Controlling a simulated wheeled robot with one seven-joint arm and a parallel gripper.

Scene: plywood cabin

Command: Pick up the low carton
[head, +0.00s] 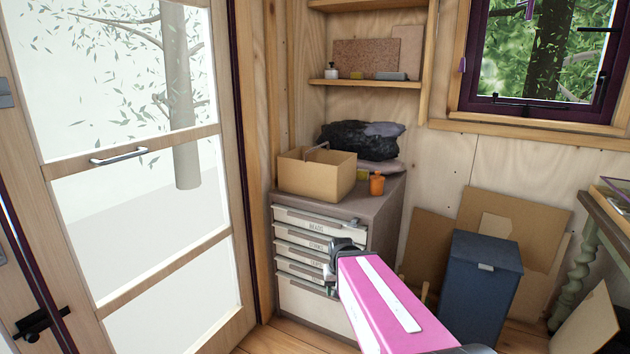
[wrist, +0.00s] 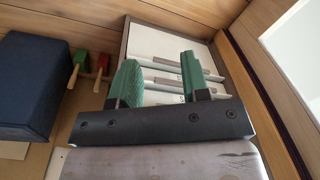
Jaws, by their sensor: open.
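The low carton (head: 304,178) is an open-topped tan cardboard box. In the head view it stands upright on the left part of the grey drawer cabinet's top (head: 378,196). What lies inside it is mostly hidden; a thin curved strip shows above its rim. My gripper (head: 334,264) is in front of the cabinet's drawers, lower than the carton and apart from it. In the wrist view my gripper (wrist: 160,76) has its two green fingers spread with nothing between them. The drawer fronts (wrist: 170,62) show behind the fingers. The carton cannot be made out in the wrist view.
An orange bottle (head: 377,185) and a dark bag (head: 360,140) stand beside and behind the carton. A shelf (head: 370,84) hangs above. A glazed door (head: 150,160) is at left. A blue bin (head: 483,285) and leaning boards (head: 520,225) are at right.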

